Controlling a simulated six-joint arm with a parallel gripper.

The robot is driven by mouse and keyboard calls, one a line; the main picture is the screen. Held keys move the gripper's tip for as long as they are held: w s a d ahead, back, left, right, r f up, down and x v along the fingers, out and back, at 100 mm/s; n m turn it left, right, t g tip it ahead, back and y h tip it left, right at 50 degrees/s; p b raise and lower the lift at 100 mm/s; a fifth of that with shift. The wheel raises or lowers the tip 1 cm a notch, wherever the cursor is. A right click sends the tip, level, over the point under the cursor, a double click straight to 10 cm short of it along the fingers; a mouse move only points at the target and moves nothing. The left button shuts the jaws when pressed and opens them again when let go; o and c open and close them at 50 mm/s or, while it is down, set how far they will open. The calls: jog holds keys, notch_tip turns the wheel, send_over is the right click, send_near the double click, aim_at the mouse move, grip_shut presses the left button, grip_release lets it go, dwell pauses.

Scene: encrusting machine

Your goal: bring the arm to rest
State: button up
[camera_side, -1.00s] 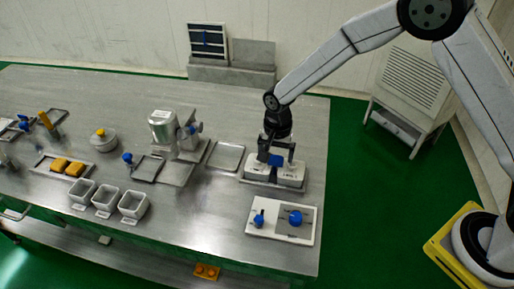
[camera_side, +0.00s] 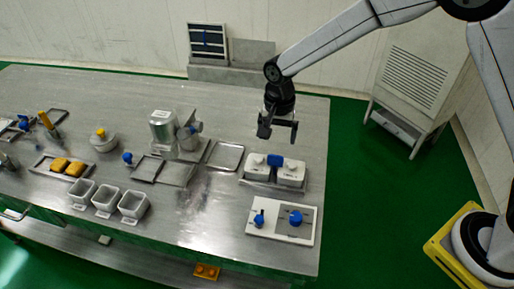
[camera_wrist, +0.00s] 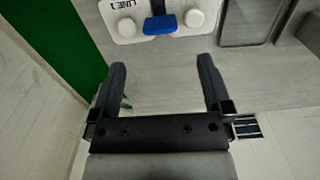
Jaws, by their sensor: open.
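My gripper (camera_side: 278,136) is open and empty. It hangs fingers down in the air above the back right part of the steel table (camera_side: 215,225). Below it and apart from it is a white two-part unit (camera_side: 291,174) with a blue block (camera_side: 275,160) at its middle. In the wrist view both fingers of my gripper (camera_wrist: 166,75) stand wide apart. The blue block (camera_wrist: 160,25) and the white unit (camera_wrist: 122,27) lie beyond the fingertips there, with nothing between the fingers.
A white panel with two blue knobs (camera_side: 267,229) lies at the table's front right. A metal machine (camera_side: 165,130), empty trays (camera_side: 226,156), grey bins (camera_side: 132,205) and a tray with yellow pieces (camera_side: 68,166) stand to the left. A white louvred cabinet (camera_side: 412,85) stands behind right.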

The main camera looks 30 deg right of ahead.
jog(key=shift+r, duration=0.4)
jog(key=shift+s+d+r, duration=0.15)
jog(key=shift+s+d, duration=0.15)
jog(key=shift+d, duration=0.05)
jog(key=s+d+r+n+t, duration=0.2)
jog(key=s+d+n, duration=0.7)
jog(key=s, duration=0.8)
jog(key=d, duration=0.3)
jog(key=shift+s+d+r+t, duration=0.15)
jog(key=shift+s+d+t, duration=0.05)
jog(key=shift+s+t, duration=0.1)
